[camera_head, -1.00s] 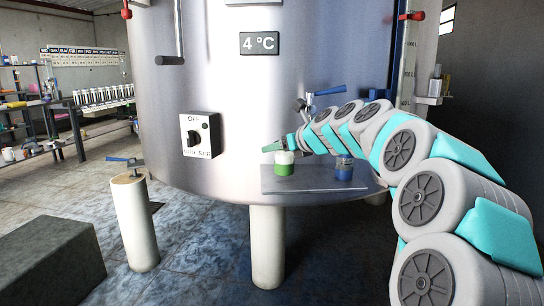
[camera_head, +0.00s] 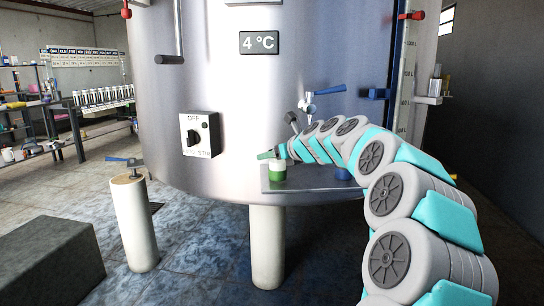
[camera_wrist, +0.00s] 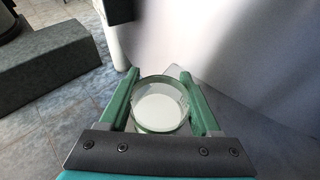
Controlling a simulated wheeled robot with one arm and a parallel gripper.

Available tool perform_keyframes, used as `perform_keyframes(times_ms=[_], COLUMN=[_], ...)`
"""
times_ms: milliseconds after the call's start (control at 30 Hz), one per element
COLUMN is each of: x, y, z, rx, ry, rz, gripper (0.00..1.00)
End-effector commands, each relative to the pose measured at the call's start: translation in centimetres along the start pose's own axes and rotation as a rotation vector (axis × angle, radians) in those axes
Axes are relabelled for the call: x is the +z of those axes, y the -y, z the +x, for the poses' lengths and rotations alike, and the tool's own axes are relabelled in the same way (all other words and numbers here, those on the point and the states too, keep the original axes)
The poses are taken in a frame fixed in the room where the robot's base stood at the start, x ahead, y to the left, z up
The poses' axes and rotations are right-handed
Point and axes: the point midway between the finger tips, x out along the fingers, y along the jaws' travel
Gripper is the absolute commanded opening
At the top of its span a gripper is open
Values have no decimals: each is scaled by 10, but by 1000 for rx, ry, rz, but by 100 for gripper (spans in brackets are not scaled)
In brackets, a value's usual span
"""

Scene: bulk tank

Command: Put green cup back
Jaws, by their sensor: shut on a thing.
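The green cup (camera_head: 277,175) has a green lower part and a white upper part. It is upright at the left end of the steel shelf (camera_head: 310,186) on the tank's front. I cannot tell whether its base touches the shelf. My gripper (camera_head: 270,155) is shut on the cup near its top. In the wrist view, the green fingers of my gripper (camera_wrist: 160,95) lie on both sides of the cup (camera_wrist: 160,108), whose round rim and white inside show from above. A blue cup (camera_head: 343,174) stands farther right on the shelf, partly hidden by my arm.
The tank (camera_head: 230,110) rises right behind the shelf. A tap with a blue lever (camera_head: 328,91) sticks out above my arm. A switch box (camera_head: 200,134) is to the left. A white post (camera_head: 134,222) and a dark block (camera_head: 45,262) stand on the floor at left.

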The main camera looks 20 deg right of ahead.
Motion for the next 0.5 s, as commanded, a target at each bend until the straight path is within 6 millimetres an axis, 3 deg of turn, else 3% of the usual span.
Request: perform_keyframes(times_ms=[267,300,500], x=[-1,-2,-2], y=[0,0,0], z=[0,0,1], rx=[1,1,0], ry=[0,0,0], rz=[1,0,0], gripper=[0,66,89])
